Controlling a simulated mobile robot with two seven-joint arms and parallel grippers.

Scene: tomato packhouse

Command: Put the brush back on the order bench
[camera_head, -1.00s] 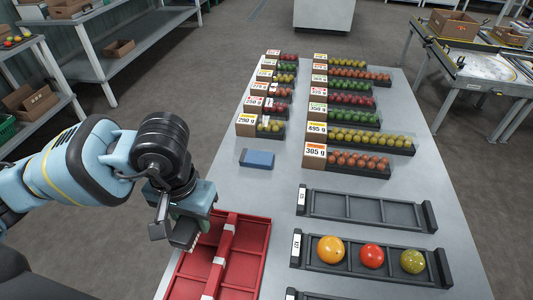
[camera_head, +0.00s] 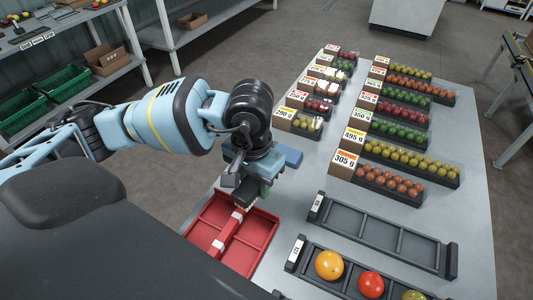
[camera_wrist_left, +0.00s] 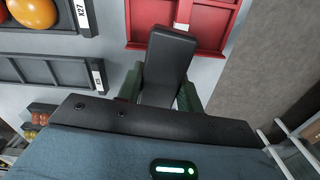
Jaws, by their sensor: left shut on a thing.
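My left gripper (camera_head: 252,188) is shut on a dark grey block-shaped thing, which I take to be the brush (camera_wrist_left: 168,62). In the left wrist view the thing sits between two green fingers and juts out ahead of them; no bristles can be made out. In the head view the gripper hangs above the far end of the red divided tray (camera_head: 262,222) on the grey order bench (camera_head: 458,203). The gripper hides most of the brush there. My right gripper is not in view.
A blue block (camera_head: 289,155) lies just beyond the gripper. Rows of tomato punnets with weight cards fill the far bench. An empty black divided tray (camera_head: 385,238) lies right of the gripper, with another holding several tomatoes (camera_head: 371,285) nearer. Bare bench lies between.

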